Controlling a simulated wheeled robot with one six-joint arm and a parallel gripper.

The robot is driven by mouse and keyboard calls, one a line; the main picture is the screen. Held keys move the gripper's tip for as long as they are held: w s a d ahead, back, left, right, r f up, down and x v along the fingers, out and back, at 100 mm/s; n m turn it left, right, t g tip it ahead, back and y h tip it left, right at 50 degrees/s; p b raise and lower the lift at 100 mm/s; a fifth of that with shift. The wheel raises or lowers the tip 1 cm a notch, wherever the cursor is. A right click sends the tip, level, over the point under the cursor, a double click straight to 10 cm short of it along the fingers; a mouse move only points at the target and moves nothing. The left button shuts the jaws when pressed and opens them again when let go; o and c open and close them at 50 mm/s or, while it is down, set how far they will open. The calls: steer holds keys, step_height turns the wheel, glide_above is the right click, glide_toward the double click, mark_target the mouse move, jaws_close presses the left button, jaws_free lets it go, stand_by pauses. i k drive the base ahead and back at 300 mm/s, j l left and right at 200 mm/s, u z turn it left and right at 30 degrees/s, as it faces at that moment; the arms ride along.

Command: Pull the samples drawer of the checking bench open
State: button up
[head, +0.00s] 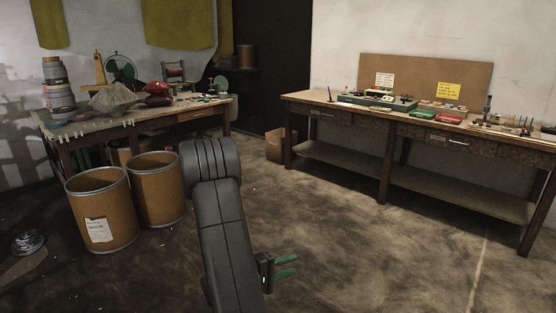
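A long wooden bench (386,126) with a lower shelf stands along the wall at the right. Its front has a left drawer (340,125) and a right drawer (460,150), both seemingly shut, with small pulls and labels too small to read. I cannot tell which is the samples drawer. My gripper (287,267) is low in the middle of the view, in front of the bench and well apart from it. Its two green fingers point right with a gap between them, and nothing shows in the gap.
Another cluttered bench (75,130) stands at the left, with two brown drums (103,210) (158,185) before it. A cardboard box (276,147) sits near the right bench's left end. A metal object (27,242) lies on the floor far left. Open floor (350,235) fronts the right bench.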

mark_target(343, 117)
steer(key=i, duration=3.1)
steer(key=i+j+z, duration=0.1)
steer(key=i, duration=0.7)
steer(key=i+j+z, duration=0.1)
steer(key=i, duration=0.65)
steer(key=i+z, duration=0.25)
steer(key=i, duration=0.3)
steer(key=i+j+z, duration=0.2)
steer(key=i, duration=0.3)
steer(key=i+j+z, duration=0.1)
steer(key=i+z, duration=0.15)
steer(key=i, duration=0.3)
